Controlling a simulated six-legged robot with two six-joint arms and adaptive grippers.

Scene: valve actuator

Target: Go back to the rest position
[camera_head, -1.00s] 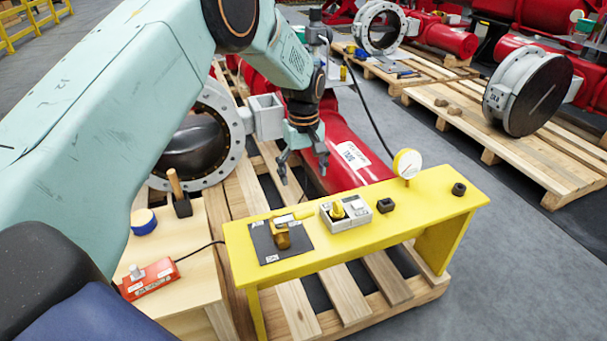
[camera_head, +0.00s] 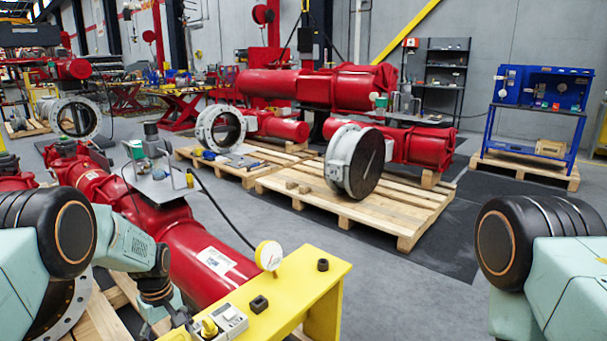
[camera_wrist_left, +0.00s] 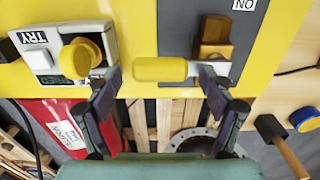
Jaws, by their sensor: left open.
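My left gripper (camera_wrist_left: 158,80) is open in the left wrist view, one finger on each side of the end of a yellow lever handle (camera_wrist_left: 158,69). Whether either finger touches the handle cannot be told. The lever belongs to a brass valve (camera_wrist_left: 213,38) on a dark plate (camera_wrist_left: 180,25) with an ON label. A white box with a yellow knob (camera_wrist_left: 80,60) is to the left. In the head view my left arm comes in at lower left and its gripper is low, partly cut off. My right arm shows at the right edge, but its gripper is out of view.
The yellow bench (camera_head: 305,290) carries a gauge (camera_head: 268,255) and black blocks. A red actuator (camera_head: 200,245) lies behind it. A hammer (camera_wrist_left: 272,130) and blue-yellow tape roll (camera_wrist_left: 305,118) lie on a wooden surface at right in the wrist view. Grey floor (camera_head: 420,300) is clear right of the bench.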

